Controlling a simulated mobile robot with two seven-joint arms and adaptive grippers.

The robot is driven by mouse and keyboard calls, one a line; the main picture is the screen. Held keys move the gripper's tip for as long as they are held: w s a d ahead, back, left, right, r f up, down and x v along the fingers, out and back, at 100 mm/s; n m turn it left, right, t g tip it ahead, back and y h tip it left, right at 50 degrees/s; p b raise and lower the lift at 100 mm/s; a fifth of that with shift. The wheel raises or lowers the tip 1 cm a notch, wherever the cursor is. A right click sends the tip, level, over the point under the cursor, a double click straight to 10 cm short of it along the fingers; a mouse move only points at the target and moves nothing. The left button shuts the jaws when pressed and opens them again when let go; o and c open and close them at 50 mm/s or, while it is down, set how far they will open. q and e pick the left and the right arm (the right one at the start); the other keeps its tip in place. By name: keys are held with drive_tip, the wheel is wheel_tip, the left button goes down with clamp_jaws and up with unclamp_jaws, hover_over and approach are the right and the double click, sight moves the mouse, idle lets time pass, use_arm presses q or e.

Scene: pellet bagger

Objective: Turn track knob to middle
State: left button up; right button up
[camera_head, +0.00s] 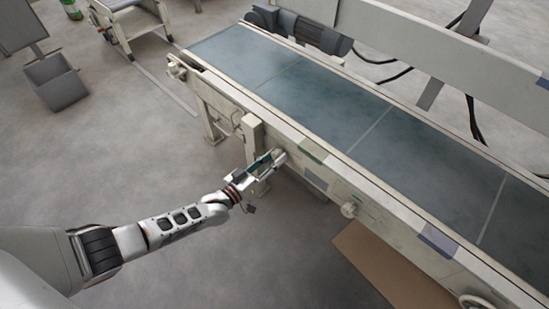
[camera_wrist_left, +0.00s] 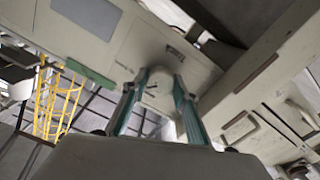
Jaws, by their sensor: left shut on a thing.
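The conveyor (camera_head: 232,92) has a pale side rail facing me, with knobs along it. My left gripper (camera_head: 272,160) is at this rail, beside a post. In the left wrist view, the two fingers of my left gripper (camera_wrist_left: 158,86) are closed around a pale round knob (camera_wrist_left: 158,93) on a pale panel. In the head view the gripper mostly covers this knob. My right gripper is not in view.
Another knob (camera_head: 349,209) sits farther right on the rail, and a handwheel (camera_head: 477,301) is at the lower right. A brown board (camera_head: 385,268) lies below the conveyor. A grey bin (camera_head: 57,82) stands at the left. The floor between is clear.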

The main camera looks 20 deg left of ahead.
use_arm(q)
drive_tip(key=shift+s+f+n+b, duration=0.1)
drive_tip(key=shift+n+b, duration=0.6)
drive_tip(key=shift+n, duration=3.4)
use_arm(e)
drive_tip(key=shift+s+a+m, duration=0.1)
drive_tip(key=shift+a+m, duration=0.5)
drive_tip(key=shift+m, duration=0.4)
use_arm(q)
drive_tip(key=o, duration=1.1)
drive_tip(key=v, duration=1.2)
